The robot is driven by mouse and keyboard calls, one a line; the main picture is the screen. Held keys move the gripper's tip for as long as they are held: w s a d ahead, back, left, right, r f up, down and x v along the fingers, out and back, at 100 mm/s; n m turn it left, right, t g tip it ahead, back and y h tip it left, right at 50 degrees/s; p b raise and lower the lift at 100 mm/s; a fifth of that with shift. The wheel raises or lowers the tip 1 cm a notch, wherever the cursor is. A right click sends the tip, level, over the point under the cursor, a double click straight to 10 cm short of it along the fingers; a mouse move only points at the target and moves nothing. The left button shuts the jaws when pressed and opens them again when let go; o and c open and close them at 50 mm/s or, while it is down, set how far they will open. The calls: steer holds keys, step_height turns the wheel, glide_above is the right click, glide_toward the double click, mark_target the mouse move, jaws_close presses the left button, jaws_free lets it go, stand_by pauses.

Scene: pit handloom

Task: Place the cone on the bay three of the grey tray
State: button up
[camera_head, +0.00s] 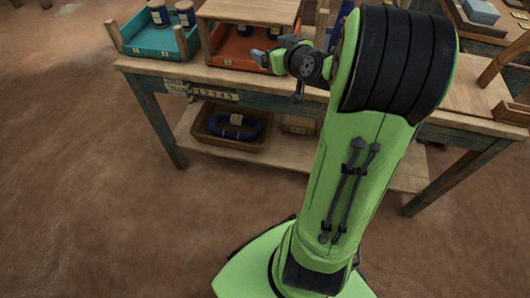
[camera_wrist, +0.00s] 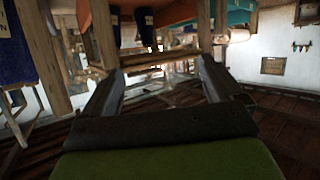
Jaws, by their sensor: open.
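My gripper (camera_head: 264,58) is at the front of the orange tray in the head view. In the wrist view my gripper (camera_wrist: 162,72) is open, with nothing between its fingers. Dark blue, labelled cone-like spools (camera_head: 158,14) stand in the teal tray at the back left. Others are partly visible in the orange tray; I cannot tell which is the task's cone. A large dark blue shape (camera_wrist: 14,50) with a pale label is at the left edge of the wrist view. I cannot make out a grey tray with numbered bays in either view.
The teal tray (camera_head: 119,46) and orange tray (camera_head: 212,58) sit on a wooden table (camera_head: 150,68). A bin (camera_head: 203,136) with a blue coil is on its lower shelf. A grey block (camera_head: 481,11) is at the upper right. The floor at left is clear.

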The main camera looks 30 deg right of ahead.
steer(key=s+a+r+n+g+y, duration=0.1)
steer(key=s+a+g, duration=0.2)
steer(key=s+a, duration=0.55)
steer(key=s+a+n+g+y, duration=0.15)
steer(key=s+a, duration=0.35)
steer(key=a, duration=0.6)
steer(key=s+a+f+g, duration=0.1)
steer(key=s, duration=0.5)
steer(key=s+m+g, duration=0.1)
steer(key=s+g, duration=0.1)
steer(key=s, duration=0.4)
steer(key=shift+a+f, duration=0.35)
